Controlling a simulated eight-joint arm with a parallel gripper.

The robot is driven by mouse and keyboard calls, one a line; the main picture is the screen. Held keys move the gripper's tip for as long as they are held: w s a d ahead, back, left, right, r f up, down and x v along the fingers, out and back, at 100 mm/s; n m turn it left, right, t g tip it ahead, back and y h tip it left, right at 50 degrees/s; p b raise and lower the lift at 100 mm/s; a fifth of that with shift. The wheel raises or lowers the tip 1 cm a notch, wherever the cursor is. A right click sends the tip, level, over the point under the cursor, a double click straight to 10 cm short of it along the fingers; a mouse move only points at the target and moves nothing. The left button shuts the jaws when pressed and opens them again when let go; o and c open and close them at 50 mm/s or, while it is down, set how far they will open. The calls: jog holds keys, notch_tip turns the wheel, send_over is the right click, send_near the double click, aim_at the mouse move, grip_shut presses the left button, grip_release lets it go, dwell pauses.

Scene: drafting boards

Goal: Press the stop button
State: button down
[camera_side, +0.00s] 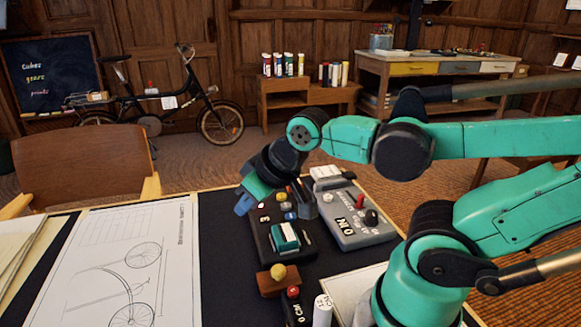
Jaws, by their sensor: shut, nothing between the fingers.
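A small red button (293,292) tops a black device nearer the camera. A yellow button (278,272) sits on a wooden block. No stop label is legible, so I cannot tell which is the stop button.
A grey box (352,228) with a red lever (360,201) and a black knob (371,217) stands right of the dark box. A white cylinder (322,311) stands at the front. A drawing sheet (125,262) covers the desk's left side. A chair (85,170) stands behind.

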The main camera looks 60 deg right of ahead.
jog(key=shift+d, duration=0.1)
jog(key=m+t+y, duration=0.1)
jog(key=m+y, duration=0.2)
jog(key=m, duration=0.2)
send_over(290, 205)
jog(key=shift+f, duration=0.25)
jog(key=shift+f, duration=4.45)
jog(key=shift+f, duration=0.1)
jog(key=shift+f, duration=0.3)
